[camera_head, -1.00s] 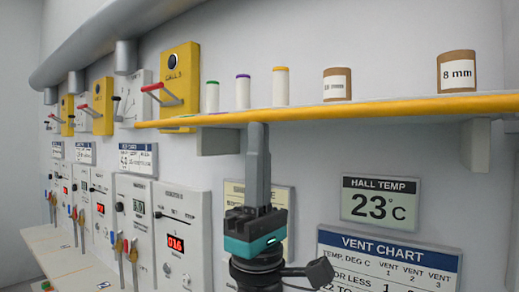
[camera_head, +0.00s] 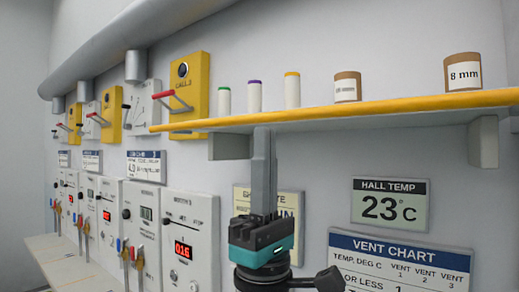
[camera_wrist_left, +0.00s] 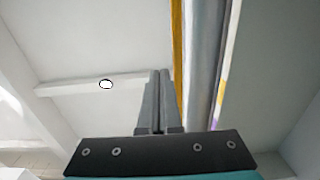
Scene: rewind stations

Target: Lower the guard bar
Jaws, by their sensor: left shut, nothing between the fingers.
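A long yellow bar (camera_head: 345,111) runs along the front edge of a wall shelf. It is the most bar-like thing in view, but I cannot tell for sure that it is the guard bar. My left gripper (camera_head: 263,132) points upward, shut and empty, with its fingertips just below the yellow edge in the head view. I cannot tell whether they touch it. In the left wrist view my closed fingers (camera_wrist_left: 160,75) are beside a yellow strip (camera_wrist_left: 177,50) and a long grey surface. My right gripper is not in view.
Small cylinders and brown tubs (camera_head: 462,72) stand on the shelf. Yellow boxes (camera_head: 190,90) with red-handled levers (camera_head: 163,95) are on the wall at left, above white panels (camera_head: 190,235). A shelf bracket (camera_head: 483,142) is at right. A vent chart (camera_head: 400,262) hangs below.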

